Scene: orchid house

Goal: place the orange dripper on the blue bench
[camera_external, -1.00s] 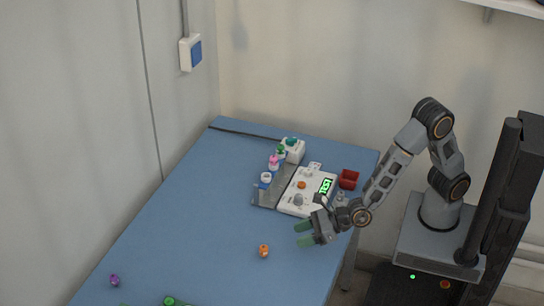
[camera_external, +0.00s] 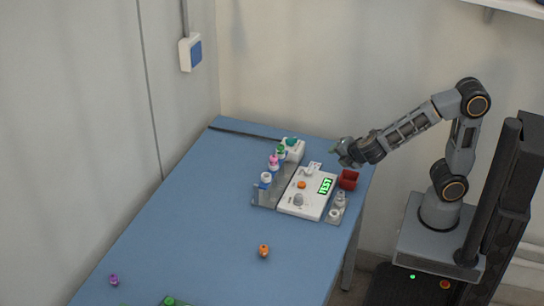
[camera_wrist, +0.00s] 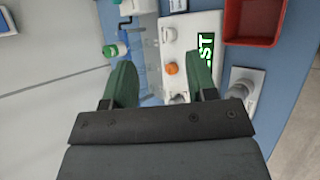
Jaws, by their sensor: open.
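The orange dripper (camera_external: 264,251) is a small orange item standing on the open part of the blue bench (camera_external: 205,225), in the external view. It is not seen in the wrist view. My gripper (camera_external: 336,148) is raised near the bench's far right corner, well away from the dripper. In the wrist view my gripper (camera_wrist: 163,72) shows two green fingers spread apart, with nothing held between them.
A white device (camera_external: 308,201) with an orange knob and a green "TEST" display stands on the bench, beside a grey rack (camera_external: 266,196) of small bottles. A red bin (camera_external: 348,179) is at its right. Purple (camera_external: 114,280) and green (camera_external: 169,300) items lie nearer the front.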

